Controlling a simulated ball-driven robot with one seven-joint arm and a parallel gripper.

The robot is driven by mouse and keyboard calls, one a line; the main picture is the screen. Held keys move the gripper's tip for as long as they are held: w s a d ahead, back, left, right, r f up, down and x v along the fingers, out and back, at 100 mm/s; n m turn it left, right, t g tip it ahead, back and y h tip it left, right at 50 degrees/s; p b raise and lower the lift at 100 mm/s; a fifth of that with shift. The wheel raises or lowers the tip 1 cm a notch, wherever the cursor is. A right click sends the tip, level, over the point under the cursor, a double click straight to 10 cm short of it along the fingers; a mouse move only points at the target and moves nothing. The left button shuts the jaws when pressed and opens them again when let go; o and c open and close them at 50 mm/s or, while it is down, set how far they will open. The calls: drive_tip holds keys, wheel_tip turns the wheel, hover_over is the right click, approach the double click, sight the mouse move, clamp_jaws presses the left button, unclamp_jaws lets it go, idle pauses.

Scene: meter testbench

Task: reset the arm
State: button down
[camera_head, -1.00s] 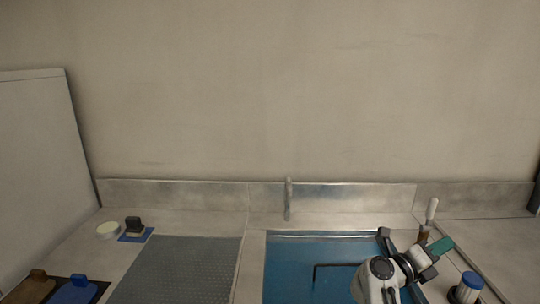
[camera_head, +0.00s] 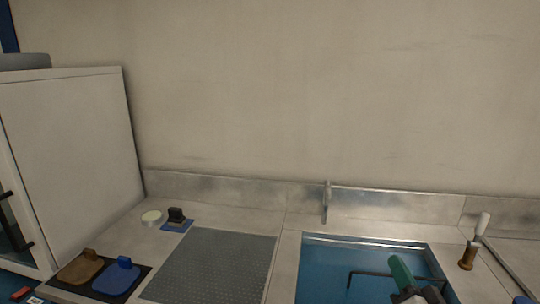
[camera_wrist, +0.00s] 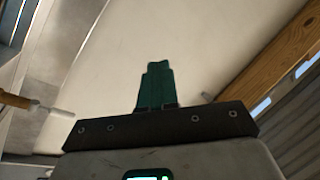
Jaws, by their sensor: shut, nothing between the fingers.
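My gripper (camera_head: 402,272) shows at the lower right of the head view, over the blue-floored sink basin (camera_head: 325,270). Its green fingers point up. In the wrist view the green fingers (camera_wrist: 155,85) are together with nothing between them, against a pale surface. Most of my arm is outside the head view.
A brush-like tool (camera_head: 467,255) with a brown handle and white top stands right of the basin. A grey ribbed mat (camera_head: 215,265) lies left of it. A black stamp-like block (camera_head: 176,214), a round white dish (camera_head: 151,217), brown (camera_head: 80,268) and blue (camera_head: 117,278) paddles are further left.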

drive_tip(key=s+a+f+n+g+y, duration=0.1)
drive_tip(key=s+a+f+n+g, duration=0.25)
drive_tip(key=s+f, duration=0.25)
drive_tip(key=s+a+f+n+g+y, duration=0.1)
drive_tip(key=s+a+f+n+g, duration=0.15)
drive_tip(key=s+f+g, duration=0.35)
drive_tip(key=s+d+f+g+h, duration=0.1)
drive_tip(key=s+f+g, duration=0.4)
drive_tip(key=s, duration=0.7)
drive_tip(key=s+d+f+g+h, duration=0.1)
drive_tip(key=s+f+g, duration=0.4)
drive_tip(key=s, duration=0.8)
wheel_tip(320, 180, down, 2)
drive_tip(key=shift+s+d+f+h, duration=0.2)
drive_tip(key=shift+d+f+h, duration=0.1)
drive_tip(key=shift+d, duration=0.35)
